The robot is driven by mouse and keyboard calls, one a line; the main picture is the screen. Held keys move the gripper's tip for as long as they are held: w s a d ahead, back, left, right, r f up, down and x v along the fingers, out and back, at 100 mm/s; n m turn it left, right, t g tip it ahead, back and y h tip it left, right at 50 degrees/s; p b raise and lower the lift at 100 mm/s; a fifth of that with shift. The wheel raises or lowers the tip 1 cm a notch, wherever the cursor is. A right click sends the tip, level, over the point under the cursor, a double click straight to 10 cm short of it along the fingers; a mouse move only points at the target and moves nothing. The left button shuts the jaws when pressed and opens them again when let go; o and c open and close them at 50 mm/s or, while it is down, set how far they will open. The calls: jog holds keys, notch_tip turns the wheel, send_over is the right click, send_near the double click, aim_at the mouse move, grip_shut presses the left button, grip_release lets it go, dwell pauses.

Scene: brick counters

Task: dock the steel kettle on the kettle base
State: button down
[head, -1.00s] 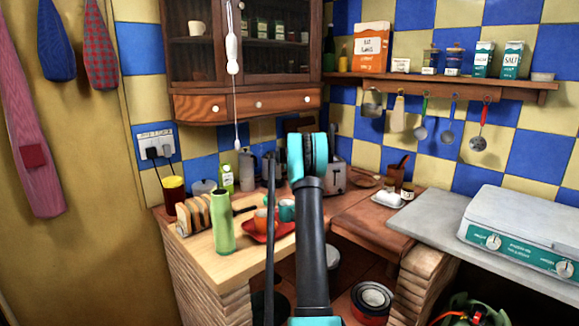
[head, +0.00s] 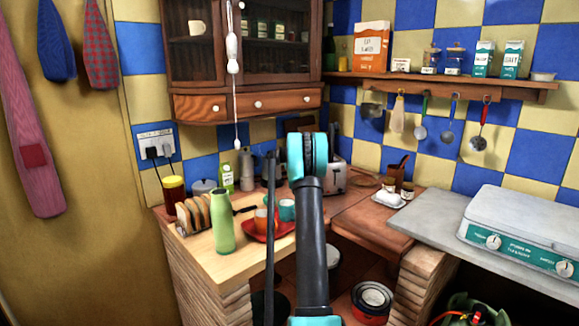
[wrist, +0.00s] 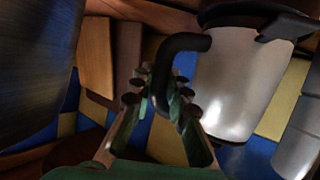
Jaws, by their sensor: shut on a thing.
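The steel kettle (wrist: 238,78) fills the upper right of the wrist view, with a shiny silver body, a dark end at the top of the picture and a black curved handle (wrist: 182,43). My gripper (wrist: 160,95) is shut on that handle, its fingers on both sides of it. In the head view my arm hides the gripper and most or all of the kettle at the back corner of the counter. I cannot make out the kettle base in either view.
A green bottle (head: 222,222), a toast rack (head: 192,214) and a red tray (head: 262,232) with cups stand on the wooden counter. A toaster (head: 334,178) is right of my arm. A grey canister (head: 247,170) stands at the back wall. A wall cabinet (head: 250,60) hangs above.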

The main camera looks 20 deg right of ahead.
jog(key=shift+f, duration=0.55)
jog(key=c, duration=1.7)
grip_release()
jog(key=shift+c, duration=0.2)
jog(key=v, duration=1.1)
